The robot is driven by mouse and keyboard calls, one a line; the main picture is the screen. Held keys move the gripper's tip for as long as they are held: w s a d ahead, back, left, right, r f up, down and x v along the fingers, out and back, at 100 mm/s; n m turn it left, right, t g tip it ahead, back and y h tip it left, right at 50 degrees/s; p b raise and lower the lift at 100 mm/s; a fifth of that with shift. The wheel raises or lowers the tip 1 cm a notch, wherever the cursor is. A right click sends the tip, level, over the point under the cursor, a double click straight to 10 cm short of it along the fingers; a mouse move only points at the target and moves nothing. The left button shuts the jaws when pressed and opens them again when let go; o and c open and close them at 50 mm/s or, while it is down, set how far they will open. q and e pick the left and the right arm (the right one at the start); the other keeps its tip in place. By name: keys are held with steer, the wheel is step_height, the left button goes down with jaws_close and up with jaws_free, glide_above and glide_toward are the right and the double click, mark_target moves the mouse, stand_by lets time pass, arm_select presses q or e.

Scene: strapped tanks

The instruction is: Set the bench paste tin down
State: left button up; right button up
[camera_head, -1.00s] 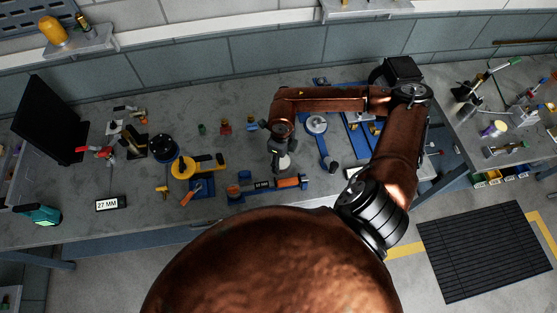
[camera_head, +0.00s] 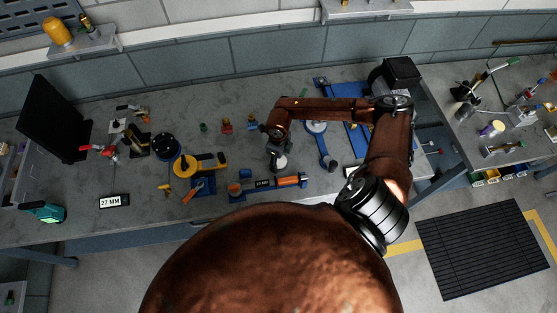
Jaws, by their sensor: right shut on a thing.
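My right gripper (camera_head: 278,154) points down over the middle of the grey workbench (camera_head: 100,230). It is shut on a small pale, round-topped tin (camera_head: 281,163), which I take to be the bench paste tin. The gripper and wrist cover part of it. From this high angle I cannot tell whether the tin touches the bench top. My left gripper is not in view.
A blue tool holder with an orange-ended tool (camera_head: 285,182) lies just in front of the tin. A yellow tape-like tool (camera_head: 190,166) is to the left, small colored figures (camera_head: 227,127) behind-left. A blue stand with a pale disc (camera_head: 316,126) is behind-right.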

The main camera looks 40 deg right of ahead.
steer(key=o, duration=1.4)
steer(key=shift+f, duration=0.1)
steer(key=shift+r, duration=0.55)
step_height(320, 180, up, 11)
steer(key=shift+r+b, duration=0.1)
steer(key=shift+b, duration=1)
